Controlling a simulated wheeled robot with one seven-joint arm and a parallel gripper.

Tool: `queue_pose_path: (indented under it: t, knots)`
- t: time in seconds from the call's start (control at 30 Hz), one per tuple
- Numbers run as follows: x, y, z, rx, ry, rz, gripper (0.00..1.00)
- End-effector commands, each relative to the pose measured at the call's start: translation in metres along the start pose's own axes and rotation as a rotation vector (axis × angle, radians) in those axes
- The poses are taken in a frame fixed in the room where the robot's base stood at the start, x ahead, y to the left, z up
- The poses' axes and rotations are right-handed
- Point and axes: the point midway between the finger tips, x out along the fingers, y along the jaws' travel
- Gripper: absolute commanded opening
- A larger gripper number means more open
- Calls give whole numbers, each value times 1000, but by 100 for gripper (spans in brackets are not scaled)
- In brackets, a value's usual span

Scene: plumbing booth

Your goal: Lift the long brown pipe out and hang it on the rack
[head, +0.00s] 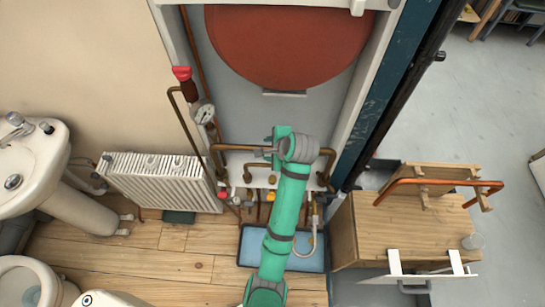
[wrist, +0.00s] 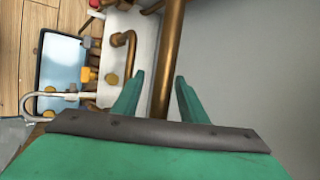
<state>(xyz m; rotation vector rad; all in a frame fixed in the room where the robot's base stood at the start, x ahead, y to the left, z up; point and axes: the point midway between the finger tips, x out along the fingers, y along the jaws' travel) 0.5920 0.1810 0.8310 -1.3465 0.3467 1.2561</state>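The long brown pipe (head: 240,148) runs across the front of the boiler recess, with its ends bent downward. My arm hides its middle. In the wrist view the brown pipe (wrist: 169,60) passes between the two green fingers of my gripper (wrist: 158,98). The fingers stand apart, with a gap visible on the left of the pipe. In the head view my gripper (head: 272,149) is at the middle of the pipe, mostly hidden by my wrist. The wooden rack (head: 424,173) stands on the wooden cabinet at the right and carries an orange copper pipe (head: 440,183).
Pipes and valves sit below the boiler (head: 285,45), with a gauge (head: 204,113) at the left. A blue tray (head: 252,256) lies on the floor. A radiator (head: 160,182) is at the left. A dark post (head: 385,95) stands between recess and cabinet (head: 345,235). A glass (head: 473,241) is on the cabinet.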

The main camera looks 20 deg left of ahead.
Motion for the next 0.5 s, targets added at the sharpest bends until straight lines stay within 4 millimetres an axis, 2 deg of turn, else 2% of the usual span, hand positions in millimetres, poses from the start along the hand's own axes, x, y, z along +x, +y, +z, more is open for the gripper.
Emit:
queue_pose_path:
  t: [0.1,0.27,0.5]
  knots:
    - [0,0,0,0,0,0,39]
    - [0,0,0,-1,-1,0,1]
    - [-1,-1,1,-2,-2,-2,0]
